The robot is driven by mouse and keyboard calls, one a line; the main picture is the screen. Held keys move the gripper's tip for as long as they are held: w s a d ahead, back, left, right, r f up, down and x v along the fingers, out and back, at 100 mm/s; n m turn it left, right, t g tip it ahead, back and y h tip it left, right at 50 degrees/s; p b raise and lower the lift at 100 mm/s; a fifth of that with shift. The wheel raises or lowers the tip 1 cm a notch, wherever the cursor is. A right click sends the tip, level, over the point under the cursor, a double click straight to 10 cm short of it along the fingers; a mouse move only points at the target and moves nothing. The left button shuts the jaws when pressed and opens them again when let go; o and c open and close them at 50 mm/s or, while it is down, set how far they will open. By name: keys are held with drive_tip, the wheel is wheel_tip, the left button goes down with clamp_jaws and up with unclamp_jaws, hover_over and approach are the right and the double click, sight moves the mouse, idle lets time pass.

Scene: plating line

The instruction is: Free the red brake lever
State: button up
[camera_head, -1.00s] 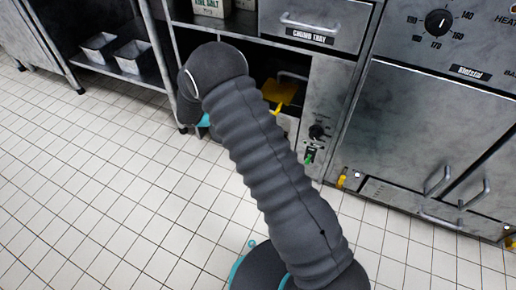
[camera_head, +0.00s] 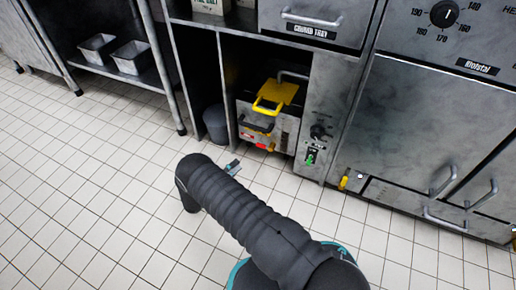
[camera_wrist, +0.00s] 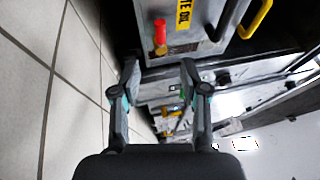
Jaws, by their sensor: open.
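The red brake lever (camera_wrist: 160,38) shows in the wrist view as a short red bar with a yellow-orange end. It lies against the metal face of the waste oil unit (camera_wrist: 200,15). In the head view a small red part (camera_head: 271,147) shows low on the front of this unit. My gripper (camera_wrist: 159,80) is open and empty, with its two fingers apart. The lever is ahead of the fingertips, roughly in line with the gap, and not between them. In the head view only the tip of my gripper (camera_head: 232,167) shows beyond my arm, in front of the unit.
The unit sits in a cabinet bay, with a yellow handle (camera_head: 268,97) on top and a black handle (camera_head: 257,123) in front. A grey bin (camera_head: 216,124) stands left of it. A control panel (camera_head: 318,125) is at its right. The tiled floor (camera_head: 90,200) is clear.

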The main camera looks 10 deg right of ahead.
drive_tip(key=x, duration=1.3)
drive_tip(key=shift+w+d, duration=0.1)
drive_tip(key=shift+d, duration=0.05)
clamp_jaws()
